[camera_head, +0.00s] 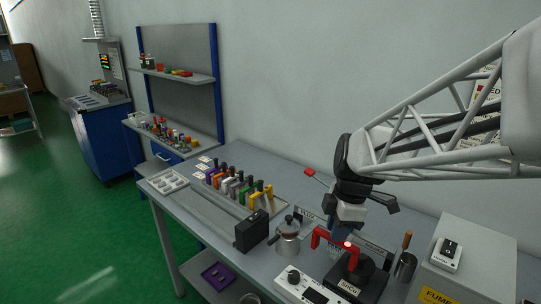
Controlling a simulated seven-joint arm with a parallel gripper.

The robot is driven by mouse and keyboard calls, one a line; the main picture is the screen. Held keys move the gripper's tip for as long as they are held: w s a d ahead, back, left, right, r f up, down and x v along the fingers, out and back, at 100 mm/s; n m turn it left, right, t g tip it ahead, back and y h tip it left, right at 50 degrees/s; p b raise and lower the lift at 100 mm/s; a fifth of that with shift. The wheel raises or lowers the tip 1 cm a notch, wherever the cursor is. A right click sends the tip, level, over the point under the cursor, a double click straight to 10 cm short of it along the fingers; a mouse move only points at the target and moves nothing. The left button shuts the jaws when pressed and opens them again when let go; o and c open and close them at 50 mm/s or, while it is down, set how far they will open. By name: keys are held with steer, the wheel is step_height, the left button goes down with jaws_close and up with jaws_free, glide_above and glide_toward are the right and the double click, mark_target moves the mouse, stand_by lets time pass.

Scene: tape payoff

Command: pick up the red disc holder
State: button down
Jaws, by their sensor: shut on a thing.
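The red disc holder (320,235) looks like a red bracket with an arched top. It is at the right part of the grey workbench, over or on a dark labelled base (349,288). My gripper (341,232) points down from above and is shut on the red holder's upper part. The fingertips are small and partly lost against the holder and the dark base. I cannot tell whether the holder touches the base or is raised off it.
A white control box (300,287) and a metal pot (288,238) stand left of the base. A dark cup (405,266) and a grey cabinet (470,262) stand to its right. Several coloured-handled tools (235,187) sit in a rack further left. A black box (251,231) stands near the front edge.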

mark_target(346, 246)
steer(key=shift+s+r, duration=0.15)
steer(key=shift+s, duration=1.4)
steer(key=shift+s+r, duration=0.1)
steer(key=shift+s, duration=1.4)
steer(key=w+a+m+t, duration=0.1)
steer(key=w+a+m, duration=0.4)
steer(key=w, duration=0.5)
steer(key=w+a+m, duration=0.4)
steer(key=w+a, duration=0.1)
steer(key=w, duration=0.6)
steer(key=w+a+f+m+h, duration=0.1)
steer(key=w+a+f+m, duration=0.2)
steer(key=w+a, duration=0.4)
steer(key=w+a+f+m, duration=0.4)
steer(key=w+a+m, duration=0.2)
steer(key=a, duration=0.5)
steer(key=shift+w+a+t+h, duration=0.15)
steer(key=shift+w+t+h, duration=0.25)
steer(key=shift+w, duration=0.85)
steer(key=shift+f, duration=0.2)
steer(key=shift+f, duration=2.9)
